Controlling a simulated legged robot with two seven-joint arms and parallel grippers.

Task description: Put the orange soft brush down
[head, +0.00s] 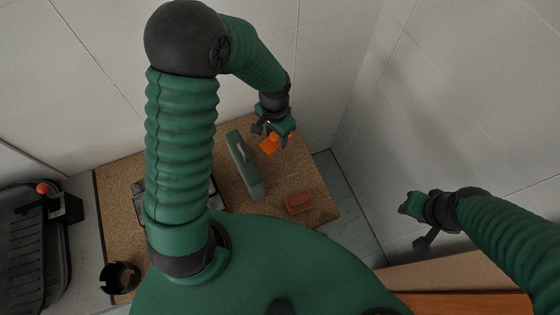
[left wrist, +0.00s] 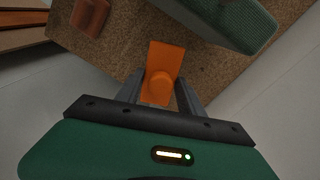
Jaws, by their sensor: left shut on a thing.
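The orange soft brush (head: 270,145) is held in my left gripper (head: 274,130), near the far right corner of the cork-topped table (head: 315,185). In the left wrist view the brush (left wrist: 165,62) sits between the two fingers of my left gripper (left wrist: 165,100), with its flat end pointing away. I cannot tell whether the brush touches the table top. My right gripper (head: 420,220) is off to the right, away from the table, and its fingers look spread with nothing seen between them.
A green case with a handle (head: 244,165) stands left of the brush. A reddish-brown block (head: 298,203) lies near the right edge; bare cork lies between. A black cup (head: 119,277) is at the front left. Walls stand close behind and right.

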